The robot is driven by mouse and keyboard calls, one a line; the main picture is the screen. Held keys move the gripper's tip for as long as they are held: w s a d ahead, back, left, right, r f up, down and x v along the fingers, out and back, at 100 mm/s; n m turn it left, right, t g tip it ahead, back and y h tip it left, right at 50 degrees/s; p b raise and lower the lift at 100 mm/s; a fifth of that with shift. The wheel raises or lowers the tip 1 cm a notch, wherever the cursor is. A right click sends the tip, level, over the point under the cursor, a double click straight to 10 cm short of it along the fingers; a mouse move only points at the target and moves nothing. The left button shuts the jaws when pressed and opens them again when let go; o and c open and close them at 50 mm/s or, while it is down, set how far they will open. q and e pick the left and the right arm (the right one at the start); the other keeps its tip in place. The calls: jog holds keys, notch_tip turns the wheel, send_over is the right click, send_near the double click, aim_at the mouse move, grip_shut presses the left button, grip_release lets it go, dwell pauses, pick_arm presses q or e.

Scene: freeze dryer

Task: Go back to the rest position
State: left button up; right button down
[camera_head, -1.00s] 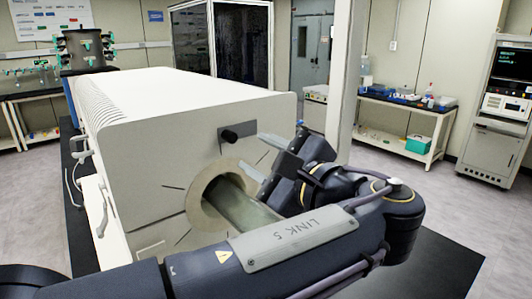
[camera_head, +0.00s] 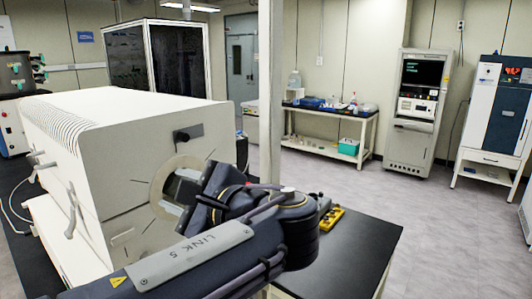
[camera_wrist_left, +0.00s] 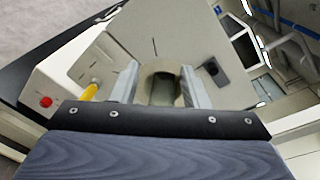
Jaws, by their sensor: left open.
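My left arm comes in from the lower left of the head view. Its gripper (camera_head: 186,187) is in front of the round opening (camera_head: 160,194) in the end face of a large white machine (camera_head: 125,150), hiding part of the opening. In the left wrist view the two pale fingers of the gripper (camera_wrist_left: 158,88) stand apart with nothing between them. The opening (camera_wrist_left: 160,70) shows between and beyond them, and I cannot tell the exact gap to it. My right gripper is in no view.
A black table (camera_head: 365,240) with a yellow object (camera_head: 331,221) lies right of my arm. A pillar (camera_head: 271,90) stands behind. A side bench (camera_head: 350,118), instrument cabinet (camera_head: 417,105) and white-blue unit (camera_head: 493,110) line the back; floor between is clear.

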pick_arm(q)
jog(key=s+a+f+n+g+h, duration=0.2)
jog(key=a+f+g+h, duration=0.15)
jog(key=a+f, duration=0.4)
jog(key=s+a+f+n+g+h, duration=0.1)
jog(key=a+f+n+g+h, duration=0.25)
jog(key=f, duration=0.75)
jog(key=s+d+f+n+t+h, duration=0.1)
jog(key=s+d+f+n+h, duration=0.1)
jog(key=s+f+n+h, duration=0.3)
jog(key=s+d+f+n+t+h, duration=0.1)
jog(key=s+d+f+n+h, duration=0.1)
jog(key=s+f+n+h, duration=0.3)
jog(key=s+n, duration=0.3)
jog(key=s, duration=0.3)
jog(key=shift+s+f, duration=0.2)
